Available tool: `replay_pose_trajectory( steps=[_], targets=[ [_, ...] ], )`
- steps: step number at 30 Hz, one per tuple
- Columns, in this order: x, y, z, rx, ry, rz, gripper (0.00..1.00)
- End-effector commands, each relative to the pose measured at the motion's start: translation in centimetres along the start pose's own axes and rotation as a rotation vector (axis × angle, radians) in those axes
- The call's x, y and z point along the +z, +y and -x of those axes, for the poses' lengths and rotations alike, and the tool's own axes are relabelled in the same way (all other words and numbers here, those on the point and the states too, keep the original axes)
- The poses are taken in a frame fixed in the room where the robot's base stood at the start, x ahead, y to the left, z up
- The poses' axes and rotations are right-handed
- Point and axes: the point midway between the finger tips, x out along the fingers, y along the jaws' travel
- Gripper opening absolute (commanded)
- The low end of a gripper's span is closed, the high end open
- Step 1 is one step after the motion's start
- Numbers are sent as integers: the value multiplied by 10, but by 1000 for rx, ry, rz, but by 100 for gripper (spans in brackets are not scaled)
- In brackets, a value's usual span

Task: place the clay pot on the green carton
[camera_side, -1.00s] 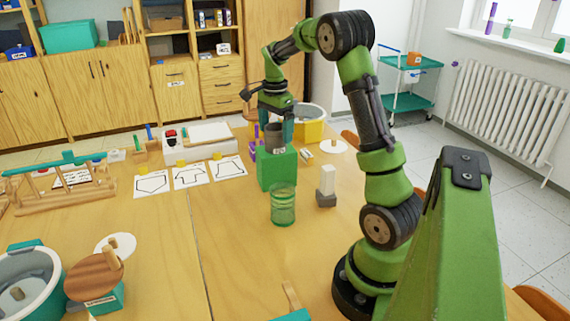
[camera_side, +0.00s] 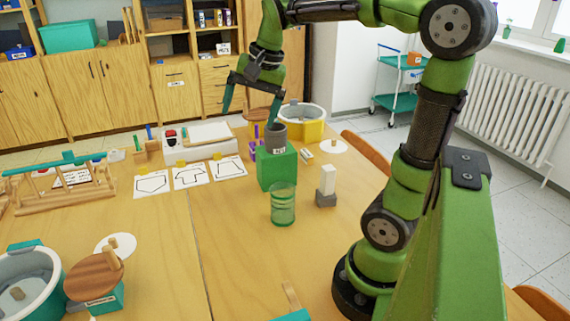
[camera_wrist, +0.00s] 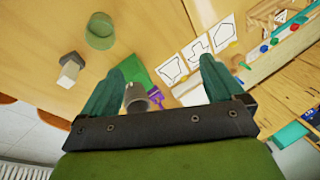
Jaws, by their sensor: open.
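The clay pot (camera_side: 276,136), a grey-brown cup with a small white label, stands upright on top of the green carton (camera_side: 277,170). In the wrist view the pot (camera_wrist: 137,98) shows between my fingers but nearer the left one, with part of the green carton (camera_wrist: 140,76) behind it. My gripper (camera_side: 250,105) is open and empty, raised above and to the left of the pot in the side view. The wrist view shows its two teal fingers (camera_wrist: 162,85) spread wide. Neither finger visibly holds the pot.
A green transparent cup (camera_side: 283,205) stands in front of the carton. A white block on a grey base (camera_side: 326,187) stands to its right. A yellow-and-grey tub (camera_side: 303,122) is behind. Shape cards (camera_side: 191,175) lie to the left.

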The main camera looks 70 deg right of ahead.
Motion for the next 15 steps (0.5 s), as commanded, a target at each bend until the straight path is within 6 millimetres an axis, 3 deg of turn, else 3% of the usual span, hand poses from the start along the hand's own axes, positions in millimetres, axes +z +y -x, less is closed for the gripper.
replay_pose_trajectory(
  steps=[1,6,10,15],
  targets=[
    [33,1,3,-56,7,129,95],
    [114,15,-4,-207,61,506,95],
    [150,29,-13,-279,106,686,95],
    [166,38,-19,-314,136,781,95]
  ],
)
